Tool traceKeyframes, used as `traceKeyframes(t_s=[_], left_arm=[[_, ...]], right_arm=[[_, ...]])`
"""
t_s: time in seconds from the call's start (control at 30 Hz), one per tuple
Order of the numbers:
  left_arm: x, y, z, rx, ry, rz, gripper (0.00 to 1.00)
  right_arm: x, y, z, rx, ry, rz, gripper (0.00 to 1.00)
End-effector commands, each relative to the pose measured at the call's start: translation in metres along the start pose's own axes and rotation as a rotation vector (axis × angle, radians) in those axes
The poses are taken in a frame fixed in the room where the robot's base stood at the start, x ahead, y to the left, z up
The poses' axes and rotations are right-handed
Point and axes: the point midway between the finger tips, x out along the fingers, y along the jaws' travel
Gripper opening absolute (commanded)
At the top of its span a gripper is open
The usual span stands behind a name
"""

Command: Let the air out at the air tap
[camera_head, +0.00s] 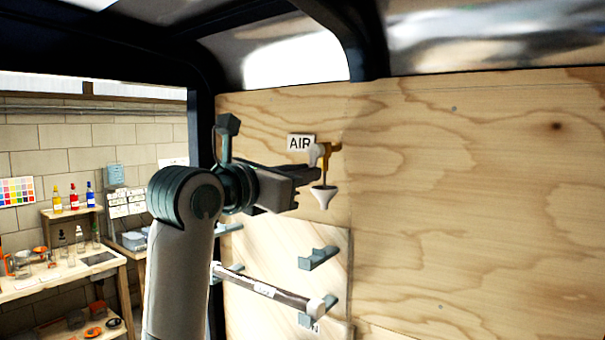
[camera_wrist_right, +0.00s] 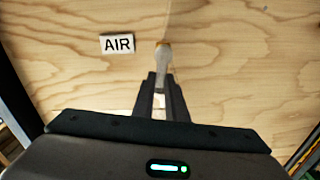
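The air tap (camera_head: 326,158) is a brass fitting on the plywood wall, with a pale grey handle (camera_head: 315,154) and a white funnel-shaped piece (camera_head: 324,195) below it. A white AIR label (camera_head: 299,142) is beside it and also shows in the right wrist view (camera_wrist_right: 117,43). My right gripper (camera_head: 314,174) reaches the tap from the left. In the right wrist view its fingers (camera_wrist_right: 161,80) are close together on both sides of the pale handle (camera_wrist_right: 163,65) and look closed on it. The fingers partly hide the handle and the funnel piece. My left gripper is not in view.
A dark frame post (camera_head: 201,120) stands left of the panel. Workbenches with bottles (camera_head: 74,197) are farther left. The plywood right of the tap is bare.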

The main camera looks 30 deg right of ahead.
Motion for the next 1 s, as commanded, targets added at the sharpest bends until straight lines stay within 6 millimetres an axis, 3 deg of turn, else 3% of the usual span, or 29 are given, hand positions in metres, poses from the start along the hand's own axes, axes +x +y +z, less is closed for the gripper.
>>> traceKeyframes(t_s=[0.47,1.0], left_arm=[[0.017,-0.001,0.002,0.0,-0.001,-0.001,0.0],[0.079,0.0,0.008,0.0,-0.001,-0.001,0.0]], right_arm=[[0.0,0.003,-0.002,0.079,-0.002,0.001,0.0],[0.0,0.018,0.001,0.499,-0.002,0.002,0.0]])
